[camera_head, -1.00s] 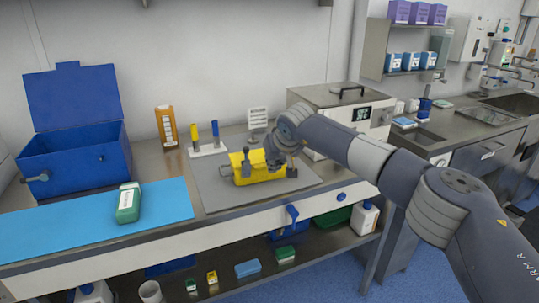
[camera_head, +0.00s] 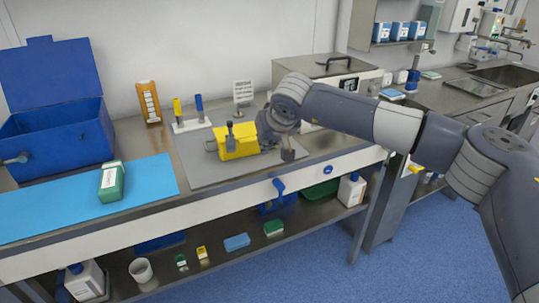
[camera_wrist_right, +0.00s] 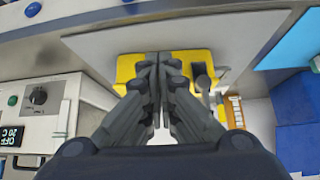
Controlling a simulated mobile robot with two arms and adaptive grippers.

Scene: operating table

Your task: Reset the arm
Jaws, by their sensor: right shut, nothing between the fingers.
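My right arm reaches in from the right in the head view, and its gripper (camera_head: 272,138) is at the right end of a yellow box (camera_head: 238,141) with grey clamp-like fittings on a grey mat (camera_head: 192,166). In the right wrist view the gripper (camera_wrist_right: 158,62) is shut with nothing between its fingers. The fingertips lie in front of the yellow box (camera_wrist_right: 127,68) there and hide its middle. I cannot tell whether they touch it.
An open blue bin (camera_head: 55,140) stands at the left, near a green-and-white container (camera_head: 111,183) on a blue mat (camera_head: 40,212). Blue and yellow-handled tools stand in a white holder (camera_head: 190,125). A grey device (camera_head: 325,70) stands behind my arm.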

